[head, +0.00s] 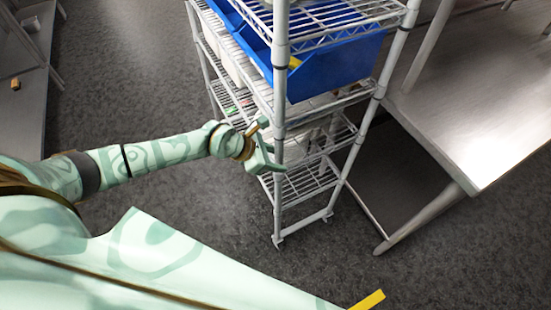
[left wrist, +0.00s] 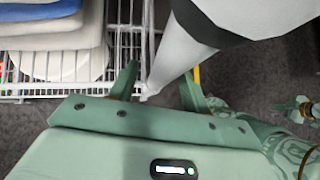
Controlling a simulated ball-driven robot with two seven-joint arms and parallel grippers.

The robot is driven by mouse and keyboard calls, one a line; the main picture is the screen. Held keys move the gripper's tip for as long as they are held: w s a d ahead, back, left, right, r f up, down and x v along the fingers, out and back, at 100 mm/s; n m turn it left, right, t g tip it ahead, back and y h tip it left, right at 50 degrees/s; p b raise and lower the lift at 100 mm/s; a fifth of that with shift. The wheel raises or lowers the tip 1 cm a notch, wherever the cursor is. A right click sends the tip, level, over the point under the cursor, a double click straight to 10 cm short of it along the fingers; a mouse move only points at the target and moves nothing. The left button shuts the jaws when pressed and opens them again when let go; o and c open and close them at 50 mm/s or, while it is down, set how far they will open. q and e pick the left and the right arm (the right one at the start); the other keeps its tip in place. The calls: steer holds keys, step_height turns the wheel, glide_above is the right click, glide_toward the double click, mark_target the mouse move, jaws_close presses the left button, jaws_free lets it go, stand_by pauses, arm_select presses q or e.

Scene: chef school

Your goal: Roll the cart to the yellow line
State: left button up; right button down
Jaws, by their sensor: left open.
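The cart is a white wire-shelf rack (head: 279,95) on the floor, upright, in the upper middle of the head view. My left gripper (head: 268,158) is open at its near corner post. In the left wrist view the pale post (left wrist: 180,65) shows between the two fingers of the left gripper (left wrist: 160,88); I cannot tell whether they touch it. A short yellow strip (head: 369,300), apparently the yellow line, shows at the bottom of the head view, partly hidden by my body. A small gripper, apparently my right one (left wrist: 303,110), is at the right of the left wrist view, its jaws unclear.
A blue bin (head: 335,68) sits on an upper shelf of the cart. Folded cloths (left wrist: 50,30) lie on a shelf in the left wrist view. A metal table (head: 480,110) stands close on the right. Another metal table (head: 25,105) is at the far left. Dark floor lies clear between.

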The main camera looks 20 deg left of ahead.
arm_select(q)
jaws_close()
stand_by(1.6)
